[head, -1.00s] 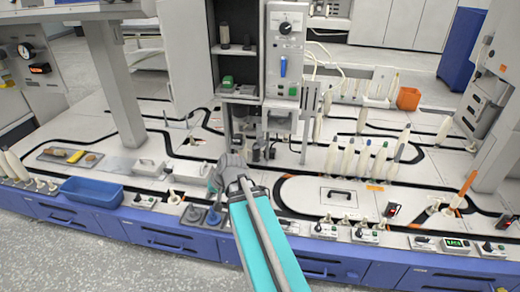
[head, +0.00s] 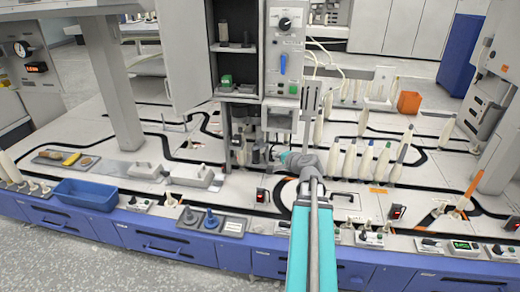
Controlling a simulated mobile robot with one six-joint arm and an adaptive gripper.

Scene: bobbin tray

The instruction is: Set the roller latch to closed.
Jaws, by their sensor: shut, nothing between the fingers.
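My gripper (head: 272,157) is shut and holds nothing. It is small in the head view, at the base of the grey machine column, pointing left, with my teal and grey arm running down to the bottom edge. I cannot make out for certain which part is the roller latch. A blue upright lever (head: 283,65) is on the column's front panel, below a black dial (head: 285,23), well above my gripper. Dark fittings (head: 240,143) stand under the column, just left of my gripper. Whether it touches them cannot be told.
A cabinet door (head: 178,55) stands open at left of the column. White bobbins (head: 349,160) stand right of my arm. The front left deck has some free room.

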